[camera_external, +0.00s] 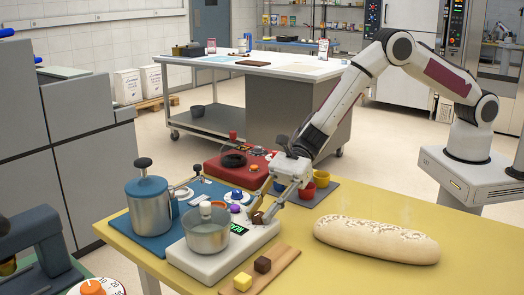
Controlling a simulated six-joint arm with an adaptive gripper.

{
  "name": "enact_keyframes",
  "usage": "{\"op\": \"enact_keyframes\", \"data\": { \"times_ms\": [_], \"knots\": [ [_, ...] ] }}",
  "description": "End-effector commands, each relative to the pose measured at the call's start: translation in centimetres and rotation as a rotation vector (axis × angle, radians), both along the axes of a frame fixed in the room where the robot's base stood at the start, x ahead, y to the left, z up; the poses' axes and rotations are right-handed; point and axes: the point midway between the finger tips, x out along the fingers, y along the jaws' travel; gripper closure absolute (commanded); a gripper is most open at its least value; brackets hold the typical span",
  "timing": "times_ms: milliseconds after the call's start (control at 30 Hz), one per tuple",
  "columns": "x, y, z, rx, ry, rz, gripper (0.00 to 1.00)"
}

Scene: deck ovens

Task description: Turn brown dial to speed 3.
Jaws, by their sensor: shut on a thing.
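The brown dial (257,218) is small and sits at the right end of a white appliance (206,262) on the yellow table. My gripper (265,212) reaches down from the upper right, with its fingers shut around the brown dial. The fingers hide part of the dial, and its speed marks are too small to read. A purple knob (235,209) is just left of the brown dial. A green-lit display (239,229) is on the appliance in front of them.
A blue-lidded canister (150,205) is behind left. A large loaf (376,240) lies to the right. Red and yellow cups (321,178) stand behind my gripper.

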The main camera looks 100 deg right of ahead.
Motion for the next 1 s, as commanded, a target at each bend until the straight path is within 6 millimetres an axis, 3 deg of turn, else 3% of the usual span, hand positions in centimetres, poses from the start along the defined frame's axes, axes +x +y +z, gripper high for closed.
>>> {"op": "enact_keyframes", "data": {
  "times_ms": [1000],
  "knots": [
    [-0.33,0.49,-0.02,0.000,0.000,-0.313,0.98]
  ]
}}
